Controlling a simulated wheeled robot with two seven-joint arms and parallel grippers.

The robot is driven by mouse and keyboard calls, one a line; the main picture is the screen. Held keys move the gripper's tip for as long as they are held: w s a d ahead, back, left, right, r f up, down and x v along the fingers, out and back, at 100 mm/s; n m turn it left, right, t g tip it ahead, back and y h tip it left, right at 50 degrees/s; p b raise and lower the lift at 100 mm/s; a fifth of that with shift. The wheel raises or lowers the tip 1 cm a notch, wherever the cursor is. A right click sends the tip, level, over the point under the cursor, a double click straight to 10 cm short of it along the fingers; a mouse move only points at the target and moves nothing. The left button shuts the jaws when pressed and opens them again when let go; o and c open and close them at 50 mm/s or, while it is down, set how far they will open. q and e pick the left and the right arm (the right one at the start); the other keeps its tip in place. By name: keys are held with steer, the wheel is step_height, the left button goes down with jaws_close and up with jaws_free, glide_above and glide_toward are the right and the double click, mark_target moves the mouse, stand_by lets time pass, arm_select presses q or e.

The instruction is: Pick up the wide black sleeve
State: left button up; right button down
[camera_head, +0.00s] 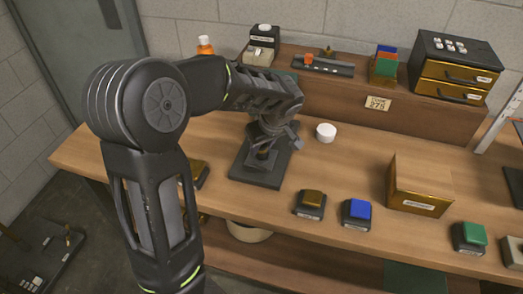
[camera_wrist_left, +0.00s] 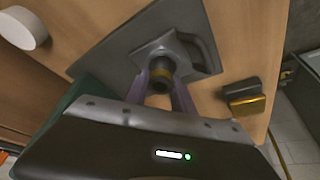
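My left gripper (camera_head: 268,138) points down over a dark square base plate (camera_head: 250,168) on the wooden bench, in the head view. My right gripper is not in view.
A white round piece (camera_head: 326,132) stands right of the plate. Brown (camera_head: 310,199) and blue (camera_head: 357,210) blocks on dark holders and a wooden box (camera_head: 421,185) lie further right. A raised shelf (camera_head: 340,96) with several items bounds the back. Bare bench lies between.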

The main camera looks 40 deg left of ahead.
arm_select(q)
jaws_close()
stand_by(0.3)
step_height(320, 180, up, 18)
stand_by(0.7)
stand_by(0.5)
